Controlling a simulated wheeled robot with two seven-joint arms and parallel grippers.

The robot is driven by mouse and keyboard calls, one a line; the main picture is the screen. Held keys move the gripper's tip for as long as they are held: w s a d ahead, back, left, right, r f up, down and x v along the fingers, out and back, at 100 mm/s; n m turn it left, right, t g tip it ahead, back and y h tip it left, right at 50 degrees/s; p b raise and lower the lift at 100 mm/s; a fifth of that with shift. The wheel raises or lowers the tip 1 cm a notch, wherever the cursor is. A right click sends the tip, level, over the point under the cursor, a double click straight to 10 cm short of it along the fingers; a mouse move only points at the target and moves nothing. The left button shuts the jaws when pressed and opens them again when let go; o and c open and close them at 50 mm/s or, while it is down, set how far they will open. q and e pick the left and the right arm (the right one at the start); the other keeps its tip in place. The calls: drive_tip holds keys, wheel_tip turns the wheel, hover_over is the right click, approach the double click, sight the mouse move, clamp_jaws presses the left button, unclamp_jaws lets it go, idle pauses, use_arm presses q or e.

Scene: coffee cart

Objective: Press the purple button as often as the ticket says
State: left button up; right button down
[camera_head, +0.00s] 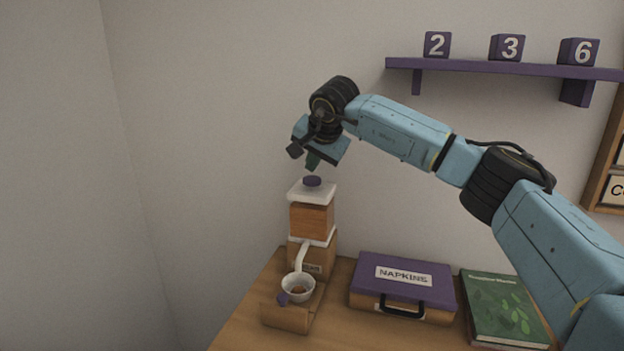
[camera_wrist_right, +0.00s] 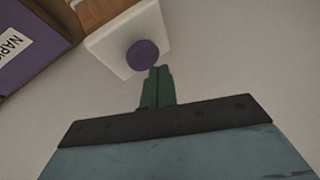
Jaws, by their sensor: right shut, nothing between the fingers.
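The purple button (camera_head: 312,181) sits on the white top (camera_head: 303,192) of a dispenser with an orange-brown body (camera_head: 311,220). My right gripper (camera_head: 312,165) is shut and empty, with its fingertips just above the button and a small gap between them. In the right wrist view the button (camera_wrist_right: 143,55) lies close by the green fingertips (camera_wrist_right: 157,75). A white cup (camera_head: 298,287) with something brown in it stands under the dispenser's white spout (camera_head: 302,256). I see no ticket that I can read. My left gripper is not in view.
A purple-lidded napkins box (camera_head: 385,267) and a green book (camera_head: 500,310) lie on the wooden counter (camera_head: 250,318) right of the dispenser.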

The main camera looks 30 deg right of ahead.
sight(313, 179)
drive_tip(key=shift+f, duration=0.15)
idle(0.4)
drive_tip(key=shift+f, duration=0.3)
idle(0.3)
drive_tip(key=shift+f+b, duration=0.3)
drive_tip(key=shift+f, duration=0.55)
idle(0.5)
idle(0.3)
drive_tip(key=shift+r+p, duration=1.15)
drive_tip(key=shift+r, duration=0.1)
drive_tip(key=shift+r, duration=0.1)
wheel_tip(313, 179, up, 5)
drive_tip(key=p, duration=0.4)
drive_tip(key=shift+p, duration=0.4)
